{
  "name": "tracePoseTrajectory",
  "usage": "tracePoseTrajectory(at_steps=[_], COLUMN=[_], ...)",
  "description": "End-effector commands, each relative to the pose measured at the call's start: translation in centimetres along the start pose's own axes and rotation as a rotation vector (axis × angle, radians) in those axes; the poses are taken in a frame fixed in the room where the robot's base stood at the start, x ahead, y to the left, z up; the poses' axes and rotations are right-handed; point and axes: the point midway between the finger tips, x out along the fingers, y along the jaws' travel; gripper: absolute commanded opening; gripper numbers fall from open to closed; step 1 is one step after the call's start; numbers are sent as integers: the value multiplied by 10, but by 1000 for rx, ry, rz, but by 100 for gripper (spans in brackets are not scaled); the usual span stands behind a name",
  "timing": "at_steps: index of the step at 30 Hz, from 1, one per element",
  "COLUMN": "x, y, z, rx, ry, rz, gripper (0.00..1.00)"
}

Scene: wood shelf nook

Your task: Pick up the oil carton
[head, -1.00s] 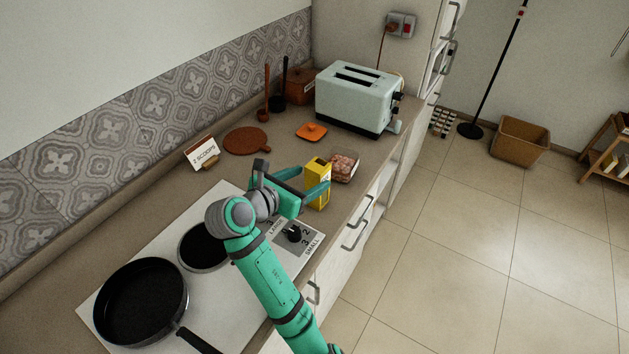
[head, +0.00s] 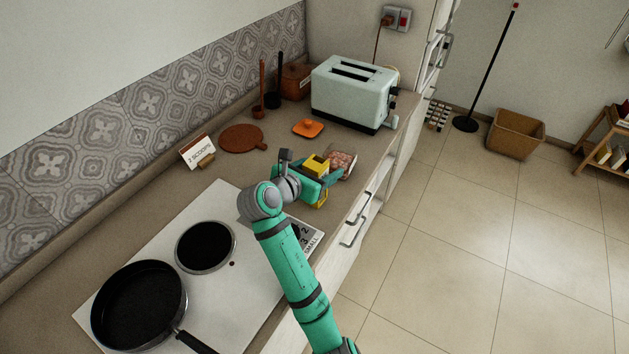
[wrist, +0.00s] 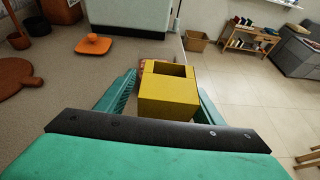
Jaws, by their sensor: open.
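The oil carton is a yellow box (head: 316,166) standing on the counter near its front edge. In the wrist view the oil carton (wrist: 168,97) sits between the two green fingers, its top and near side showing. My gripper (head: 324,176) is open with a finger on either side of the carton. In the wrist view my gripper (wrist: 163,92) shows a gap on the left side of the carton, while the right finger is close to it; whether it touches, I cannot tell. The carton's lower part is partly hidden by the gripper.
A clear packet (head: 342,163) lies just beyond the carton. A pale toaster (head: 352,95) stands farther back, with an orange lid (head: 308,128) to its left. The cooktop (head: 222,283) with a black pan (head: 139,305) is in front. The counter's edge runs close on the right.

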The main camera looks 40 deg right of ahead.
Motion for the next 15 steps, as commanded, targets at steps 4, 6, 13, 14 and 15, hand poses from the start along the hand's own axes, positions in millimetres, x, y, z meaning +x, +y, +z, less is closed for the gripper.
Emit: tracePoseTrajectory(at_steps=[4, 6, 13, 14, 15], x=[-1, -3, -2, -2, -2], y=[1, 3, 2, 2, 1], z=[0, -1, 0, 0, 0], rx=[-1, -2, -1, -1, -1], ry=[0, 0, -1, 0, -1], rz=[2, 5, 4, 3, 2], gripper=[39, 23, 8, 8, 8])
